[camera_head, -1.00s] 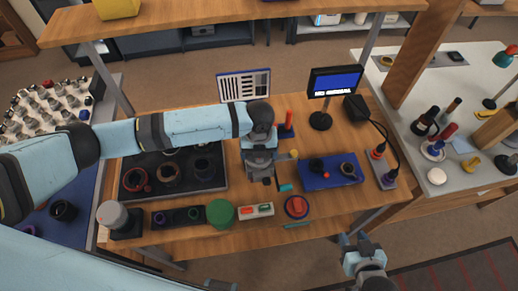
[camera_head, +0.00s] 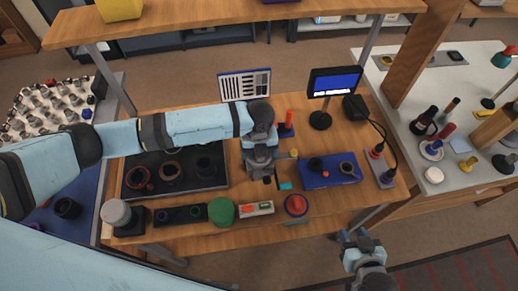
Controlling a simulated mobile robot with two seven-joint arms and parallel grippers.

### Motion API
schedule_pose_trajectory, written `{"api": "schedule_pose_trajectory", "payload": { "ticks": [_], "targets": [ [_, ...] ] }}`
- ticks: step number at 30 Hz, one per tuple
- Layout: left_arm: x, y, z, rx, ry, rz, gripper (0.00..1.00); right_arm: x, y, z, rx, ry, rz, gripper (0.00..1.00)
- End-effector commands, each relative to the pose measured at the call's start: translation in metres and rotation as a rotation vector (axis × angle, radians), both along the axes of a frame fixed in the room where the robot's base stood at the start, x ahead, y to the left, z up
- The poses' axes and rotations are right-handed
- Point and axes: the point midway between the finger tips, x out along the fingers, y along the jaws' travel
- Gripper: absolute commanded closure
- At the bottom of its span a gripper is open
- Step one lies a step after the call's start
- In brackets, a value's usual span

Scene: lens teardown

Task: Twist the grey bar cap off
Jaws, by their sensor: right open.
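I cannot make out a grey bar cap for certain. A pale grey cylinder (camera_head: 116,212) stands on a dark base at the bench's front left. A round blue piece with a red bar-like top (camera_head: 296,204) sits near the front edge. My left gripper (camera_head: 267,178) points down over the middle of the bench; its fingertips are small and dark, and what lies between them is hidden. My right gripper (camera_head: 355,238) is open and empty, in front of the bench edge and apart from everything on it.
A dark tray (camera_head: 213,180) with several round rings lies under my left arm. A green disc (camera_head: 221,211) and a pale block (camera_head: 256,208) line the front. A blue mat (camera_head: 318,180) lies right of my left gripper. A monitor (camera_head: 334,82) stands behind.

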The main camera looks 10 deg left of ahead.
Motion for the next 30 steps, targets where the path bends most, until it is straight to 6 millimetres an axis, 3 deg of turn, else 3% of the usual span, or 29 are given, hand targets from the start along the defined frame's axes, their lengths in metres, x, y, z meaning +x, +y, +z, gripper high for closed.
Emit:
{"api": "schedule_pose_trajectory", "payload": {
  "ticks": [30],
  "targets": [
    [0.000, 0.000, 0.015, 0.000, 0.000, 0.000, 0.41, 0.000, 0.000, 0.015, 0.000, 0.001, 0.000, 0.57]
  ]
}}
